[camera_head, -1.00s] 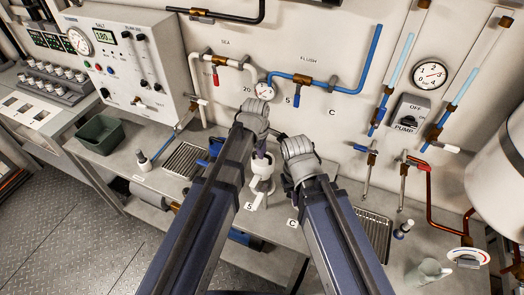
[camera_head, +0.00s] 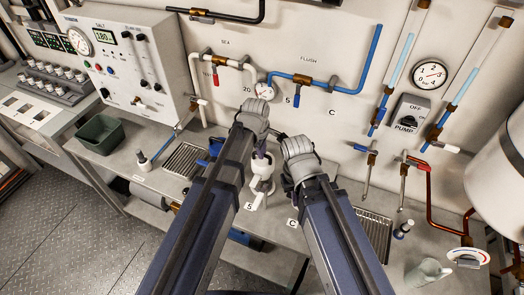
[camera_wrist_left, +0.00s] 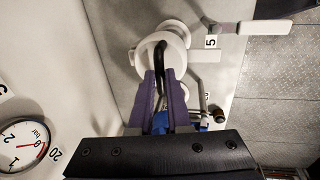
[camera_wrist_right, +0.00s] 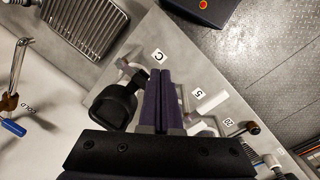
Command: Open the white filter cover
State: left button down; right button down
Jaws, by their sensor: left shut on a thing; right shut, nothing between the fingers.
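The white filter housing (camera_head: 262,168) stands upright on the bench beside the "5" label, with a white handle (camera_head: 257,201) at its foot. In the left wrist view its round white top (camera_wrist_left: 165,45) is under my left fingers. My left gripper (camera_wrist_left: 160,75) is shut on a black curved handle (camera_wrist_left: 160,52) over the white top. My right gripper (camera_wrist_right: 160,74) is shut and empty, beside a black cup-like filter (camera_wrist_right: 115,106) near the "C" label. In the head view my right wrist hides its fingertips. Whether the white cover is lifted cannot be told.
Pipes with a blue valve line (camera_head: 345,80) and a pressure gauge (camera_head: 263,88) run along the wall behind. Drain grilles (camera_head: 185,160) (camera_head: 375,235) lie on both sides.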

pick_arm(q)
jog(key=shift+w+d+r+g+p, duration=0.2)
jog(key=shift+w+r+g+p, duration=0.15)
jog(key=shift+w+p, duration=0.25)
jog(key=shift+w+d+r+g+y+p, duration=0.2)
jog(key=shift+w+g, duration=0.1)
jog(key=shift+w, duration=0.15)
jog(key=shift+w+d+r+g+y+p, duration=0.1)
jog(key=shift+w+r+g+p, duration=0.05)
jog(key=shift+w+g, duration=0.3)
jog(key=shift+w+d+r+g+y+p, duration=0.1)
jog(key=shift+w+r+g+p, duration=0.1)
jog(key=shift+w, duration=0.3)
jog(key=shift+w+d+r, duration=0.1)
jog(key=shift+w+d, duration=0.2)
jog(key=shift+w, duration=0.5)
jog(key=shift+w+d+r, duration=0.1)
jog(key=shift+w+d, duration=0.15)
jog(key=shift+w, duration=0.55)
jog(key=c, duration=0.9)
grip_release()
jog(key=shift+o, duration=0.2)
